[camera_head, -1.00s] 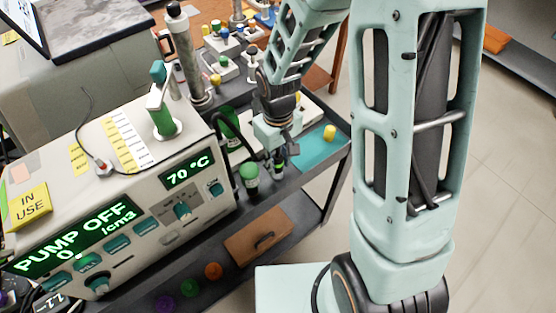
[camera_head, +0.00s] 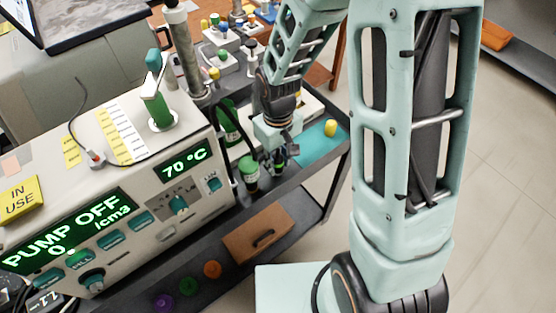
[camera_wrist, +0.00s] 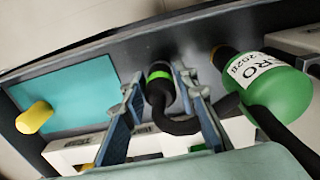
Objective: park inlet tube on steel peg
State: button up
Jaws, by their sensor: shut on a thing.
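The tube's end carries a bright green band (camera_wrist: 159,75) and shows between the fingertips. The tube bends right below the fingers and passes toward the green bottle labelled "RO 2028" (camera_wrist: 275,88). I cannot pick out the steel peg in either view.
The pump unit (camera_head: 140,205), reading "PUMP OFF" and "70 °C", stands left of the gripper. A teal mat (camera_head: 318,148) with a yellow piece (camera_head: 330,127) lies to the right. The green bottle stands close beside the right finger in the wrist view.

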aim_at(278, 157)
jog(key=o, duration=1.2)
notch_tip(278, 157, up, 12)
jog(key=shift+f, duration=0.1)
